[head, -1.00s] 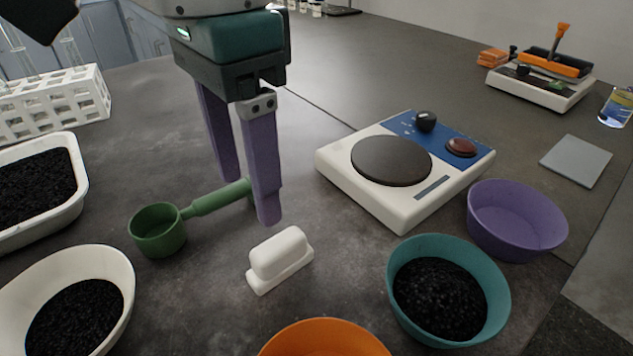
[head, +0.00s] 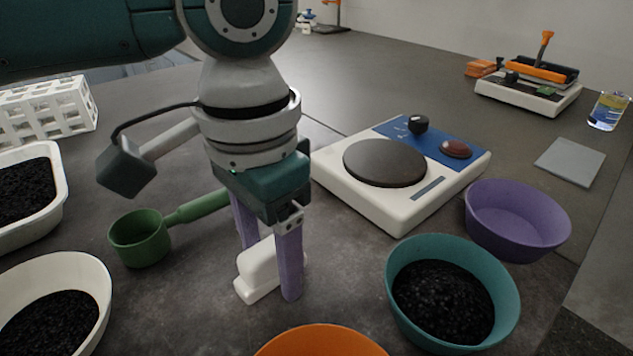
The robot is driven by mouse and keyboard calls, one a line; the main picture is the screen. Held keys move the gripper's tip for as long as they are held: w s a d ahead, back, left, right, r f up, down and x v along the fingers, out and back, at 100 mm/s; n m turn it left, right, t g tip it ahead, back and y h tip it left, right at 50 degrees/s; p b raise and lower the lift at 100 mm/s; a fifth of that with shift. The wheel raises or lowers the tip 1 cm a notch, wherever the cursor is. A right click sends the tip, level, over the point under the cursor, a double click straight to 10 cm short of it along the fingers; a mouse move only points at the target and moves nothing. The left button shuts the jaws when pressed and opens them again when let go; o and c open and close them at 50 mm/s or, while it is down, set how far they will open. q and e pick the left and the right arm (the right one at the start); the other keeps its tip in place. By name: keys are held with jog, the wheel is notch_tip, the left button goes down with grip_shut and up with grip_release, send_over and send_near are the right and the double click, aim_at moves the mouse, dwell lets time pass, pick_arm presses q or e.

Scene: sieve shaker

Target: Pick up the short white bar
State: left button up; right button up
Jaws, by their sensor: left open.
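The short white bar (head: 258,266) is a small rounded white block on a wider white base, lying on the dark bench in the middle front. My left gripper (head: 270,278) is low over the bench with its two purple fingers apart. The bar sits between the fingers, one finger behind it at the left and one at its right front. My right gripper is not in view.
A green scoop (head: 141,238) lies just left of the gripper. A white hotplate-like device (head: 405,205) stands behind right. A teal bowl (head: 397,312) of black grains, a purple bowl (head: 517,247), an orange bowl (head: 320,342) and a white bowl (head: 95,300) stand around. A white rack (head: 45,112) is at left.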

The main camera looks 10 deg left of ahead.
pick_arm(q)
jog(key=shift+c, duration=0.4)
grip_shut()
jog(key=shift+r, duration=0.15)
